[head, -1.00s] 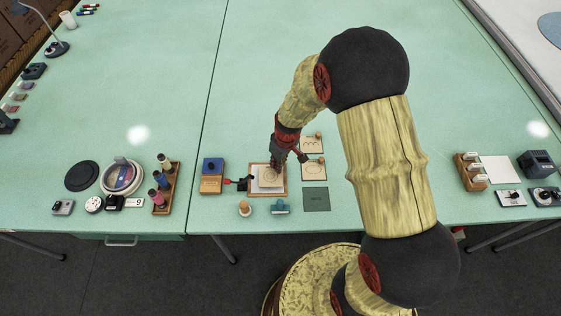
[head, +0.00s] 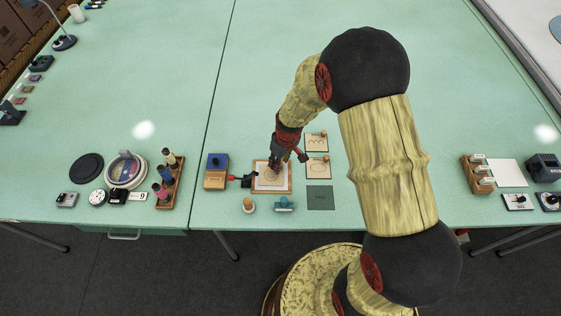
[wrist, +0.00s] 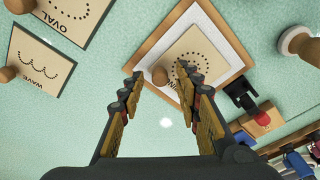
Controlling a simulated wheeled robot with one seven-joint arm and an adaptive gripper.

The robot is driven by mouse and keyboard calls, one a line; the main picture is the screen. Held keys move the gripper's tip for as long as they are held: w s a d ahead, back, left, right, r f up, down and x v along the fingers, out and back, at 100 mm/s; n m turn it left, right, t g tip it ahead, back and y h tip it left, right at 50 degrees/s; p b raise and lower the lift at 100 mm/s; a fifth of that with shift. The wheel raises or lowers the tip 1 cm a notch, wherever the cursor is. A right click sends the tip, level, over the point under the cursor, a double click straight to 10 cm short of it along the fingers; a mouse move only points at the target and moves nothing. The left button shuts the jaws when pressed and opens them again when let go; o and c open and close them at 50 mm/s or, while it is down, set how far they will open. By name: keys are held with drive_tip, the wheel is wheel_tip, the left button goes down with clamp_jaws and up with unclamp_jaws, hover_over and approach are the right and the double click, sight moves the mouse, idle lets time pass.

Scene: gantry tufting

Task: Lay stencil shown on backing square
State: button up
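A tan stencil with a dotted ring (wrist: 197,42) and a wooden knob (wrist: 160,75) lies over the white backing square (wrist: 217,40) in a wooden frame (wrist: 236,46). A white margin shows around the stencil, and their edges look roughly parallel. In the head view the stencil (head: 266,178) is partly hidden by my gripper (head: 275,165). In the wrist view my gripper (wrist: 160,73) is open, its fingers apart on either side of the knob. Whether the stencil rests fully flat is hard to tell.
The oval stencil (head: 318,168) and wave stencil (head: 316,142) lie to the right, with a dark green square (head: 320,198) below. A black clamp with a red knob (wrist: 263,118) stands beside the frame. A round-knobbed stamp (head: 249,205) and a teal tool (head: 284,204) are in front.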

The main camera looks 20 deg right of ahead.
idle(0.3)
drive_tip(key=r, duration=0.4)
drive_tip(key=s+r, duration=0.1)
drive_tip(key=r, duration=0.6)
drive_tip(key=shift+s+d+r, duration=0.3)
drive_tip(key=shift+d+r, duration=0.1)
drive_tip(key=s+r+m+t, duration=0.1)
drive_tip(key=s+r, duration=0.6)
drive_tip(key=r, duration=0.1)
drive_tip(key=s+r+m+t, duration=0.1)
drive_tip(key=s+r+m, duration=0.1)
drive_tip(key=s+r, duration=0.5)
drive_tip(key=s+r+m+t, duration=0.2)
drive_tip(key=s+r, duration=0.5)
drive_tip(key=r, duration=0.2)
drive_tip(key=shift+d+h, duration=0.35)
drive_tip(key=shift+h, duration=0.05)
